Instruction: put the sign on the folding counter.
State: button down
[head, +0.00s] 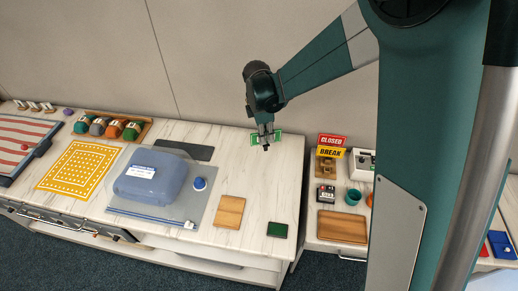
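A small green-edged sign (278,138) shows on both sides of my gripper's fingers, over the back right end of the long white marble-look counter (285,185). My gripper (266,146) points down at it and appears shut on it, though the fingers hide its middle. I cannot tell whether the sign touches the counter top. A red CLOSED sign (332,140) and a yellow BREAK sign (332,153) stand by a wooden holder (326,166) on the lower surface (312,205) to the right. Which surface is the folding one is not clear.
The lower surface bears a teal cup (353,196) and a wooden tray (342,226). The counter's right end is mostly clear.

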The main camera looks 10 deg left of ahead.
aim_at(265, 150)
jog(key=shift+f, duration=2.25)
jog(key=shift+f, duration=1.85)
jog(key=shift+f+b, duration=0.25)
jog(key=shift+b, duration=0.05)
jog(key=c, duration=2.7)
grip_release()
jog(key=shift+r, duration=0.1)
jog(key=shift+r+p, duration=0.2)
jog(key=shift+p, duration=0.1)
jog(key=shift+s+a+r, duration=0.1)
jog(key=shift+a+r, duration=0.1)
jog(key=shift+r, duration=1.75)
jog(key=shift+s+a+r, duration=0.1)
jog(key=shift+a+r, duration=0.15)
jog(key=shift+r, duration=1.75)
jog(key=shift+s+a+r, duration=0.1)
jog(key=shift+a+r, duration=0.1)
jog(key=shift+r, duration=1.75)
